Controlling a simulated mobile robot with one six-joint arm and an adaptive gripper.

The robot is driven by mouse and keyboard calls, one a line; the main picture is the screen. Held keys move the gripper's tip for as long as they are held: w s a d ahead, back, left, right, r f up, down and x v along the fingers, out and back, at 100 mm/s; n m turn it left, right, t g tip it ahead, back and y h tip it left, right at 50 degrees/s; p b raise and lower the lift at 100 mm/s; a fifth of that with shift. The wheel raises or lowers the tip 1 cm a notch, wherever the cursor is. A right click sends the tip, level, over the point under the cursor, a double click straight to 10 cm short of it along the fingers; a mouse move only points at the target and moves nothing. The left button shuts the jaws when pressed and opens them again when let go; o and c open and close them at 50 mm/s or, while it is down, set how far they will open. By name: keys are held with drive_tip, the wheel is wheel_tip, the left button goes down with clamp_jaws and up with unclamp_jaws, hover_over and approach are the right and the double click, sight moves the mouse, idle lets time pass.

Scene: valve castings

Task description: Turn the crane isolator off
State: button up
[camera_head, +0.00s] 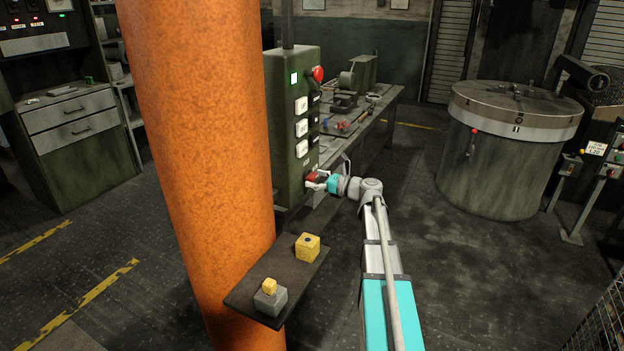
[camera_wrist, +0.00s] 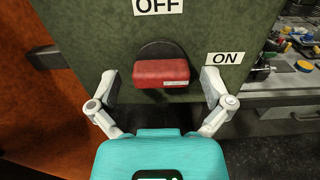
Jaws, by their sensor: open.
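The crane isolator is a red handle (camera_wrist: 160,73) on a dark round plate (camera_wrist: 160,50), low on the green control box (camera_head: 290,130). In the wrist view the handle lies level, its right end towards the ON label (camera_wrist: 224,58). The OFF label (camera_wrist: 158,6) is above it. The handle also shows in the head view (camera_head: 312,176), partly hidden by my gripper. My gripper (camera_wrist: 161,88) is open, with one finger on each side of the handle. Gaps show between the fingers and the handle's ends.
An orange column (camera_head: 200,130) stands left of the box. A cluttered workbench (camera_head: 380,115) is behind the box, and a round drum (camera_head: 500,165) stands right. Open floor lies right of my arm.

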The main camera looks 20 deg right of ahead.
drive_tip(key=shift+w+a, duration=0.15)
drive_tip(key=shift+w, duration=0.05)
drive_tip(key=c, duration=1.1)
drive_tip(key=shift+a, duration=0.15)
